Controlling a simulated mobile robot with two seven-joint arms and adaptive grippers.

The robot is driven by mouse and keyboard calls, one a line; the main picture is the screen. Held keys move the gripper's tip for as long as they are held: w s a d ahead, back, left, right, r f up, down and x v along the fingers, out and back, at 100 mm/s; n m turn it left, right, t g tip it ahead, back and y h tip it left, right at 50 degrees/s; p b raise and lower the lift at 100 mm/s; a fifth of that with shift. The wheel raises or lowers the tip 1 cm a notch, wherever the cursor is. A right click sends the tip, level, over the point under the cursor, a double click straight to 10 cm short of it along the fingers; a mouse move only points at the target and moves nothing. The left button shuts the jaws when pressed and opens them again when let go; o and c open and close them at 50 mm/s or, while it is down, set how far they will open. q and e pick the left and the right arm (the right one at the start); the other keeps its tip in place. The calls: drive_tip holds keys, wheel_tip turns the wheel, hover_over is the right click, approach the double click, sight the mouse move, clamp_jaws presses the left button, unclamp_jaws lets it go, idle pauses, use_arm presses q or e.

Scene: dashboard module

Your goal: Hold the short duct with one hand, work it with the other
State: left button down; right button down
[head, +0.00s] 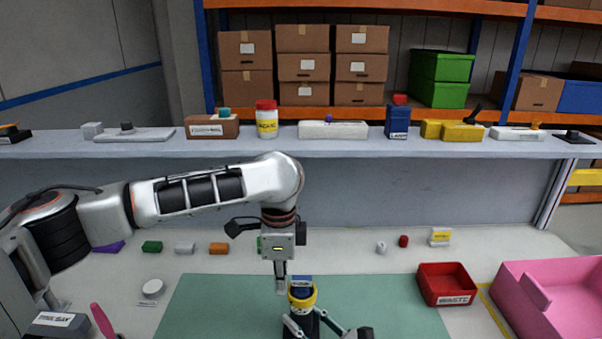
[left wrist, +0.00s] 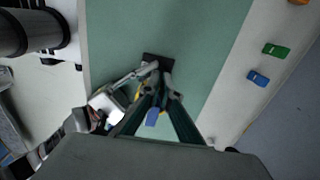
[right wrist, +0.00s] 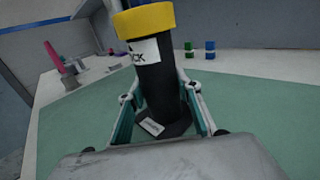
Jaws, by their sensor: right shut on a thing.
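The short duct is a dark upright cylinder with a yellow collar and a white label, best seen in the right wrist view (right wrist: 158,85). It stands over the green mat on a dark foot. In the head view its yellow collar (head: 302,300) shows near the bottom edge. My right gripper (right wrist: 160,108) is shut on the dark body, one finger on each side. My left gripper (head: 281,287) points down just beside the duct's top. A blue piece (left wrist: 152,117) shows between its fingers in the left wrist view; whether they grip it is unclear.
The green mat (head: 215,305) is mostly bare. A red bin (head: 446,290) and a pink bin (head: 545,310) stand at the right. Several small coloured blocks line the table behind the mat, including an orange one (head: 218,248). A grey shelf (head: 350,150) with boxes spans the back.

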use_arm(q)
drive_tip(key=shift+r, duration=0.1)
idle(0.5)
drive_tip(key=r, duration=0.6)
drive_tip(key=shift+w+a, duration=0.1)
drive_tip(key=shift+a, duration=0.25)
wheel_tip(320, 180, down, 6)
drive_tip(key=s, duration=0.1)
drive_tip(key=shift+d, duration=0.15)
idle(0.8)
drive_tip(key=shift+f, duration=0.1)
drive_tip(key=shift+d, duration=0.25)
idle(0.6)
